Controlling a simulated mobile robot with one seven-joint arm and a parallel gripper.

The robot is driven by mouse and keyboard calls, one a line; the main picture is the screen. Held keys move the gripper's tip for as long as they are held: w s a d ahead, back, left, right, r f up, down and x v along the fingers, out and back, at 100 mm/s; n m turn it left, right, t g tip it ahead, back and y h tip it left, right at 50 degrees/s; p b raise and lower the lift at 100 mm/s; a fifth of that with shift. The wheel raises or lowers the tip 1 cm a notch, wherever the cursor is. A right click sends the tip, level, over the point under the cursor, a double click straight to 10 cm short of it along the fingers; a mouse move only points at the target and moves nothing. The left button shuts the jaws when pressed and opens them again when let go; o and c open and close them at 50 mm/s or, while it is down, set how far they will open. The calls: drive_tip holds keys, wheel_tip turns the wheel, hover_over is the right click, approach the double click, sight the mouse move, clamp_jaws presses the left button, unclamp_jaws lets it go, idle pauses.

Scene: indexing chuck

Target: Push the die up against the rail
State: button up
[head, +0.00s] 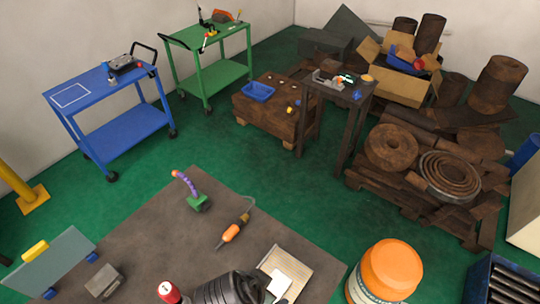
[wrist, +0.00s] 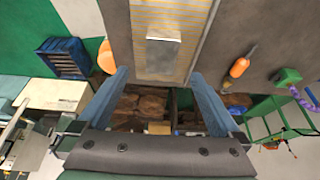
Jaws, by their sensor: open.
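The die appears to be the pale grey block (wrist: 163,58) on a yellow-striped plate (wrist: 165,18) in the wrist view. In the head view a light block (head: 279,283) lies on the beige plate (head: 299,270) at the bottom. The rail seems to be the narrow grey strip (wrist: 203,42) along the plate's right side in the wrist view, with a gap between it and the block. My gripper (wrist: 160,75) is open, its two blue fingers spread with nothing between them. I cannot tell its height above the plate. In the head view its fingertips do not show.
An orange-handled tool (head: 231,233) and a green clamp-like stand (head: 199,202) are on the bench (head: 150,240). An orange-lidded tub (head: 388,272) stands to the right. A grey block (head: 103,281) and a panel on blue feet (head: 52,266) are at left. The bench middle is mostly clear.

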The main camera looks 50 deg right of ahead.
sight(274, 287)
drive_tip(key=p+x, duration=0.1)
drive_tip(key=x, duration=0.8)
drive_tip(key=shift+w, duration=0.15)
clamp_jaws()
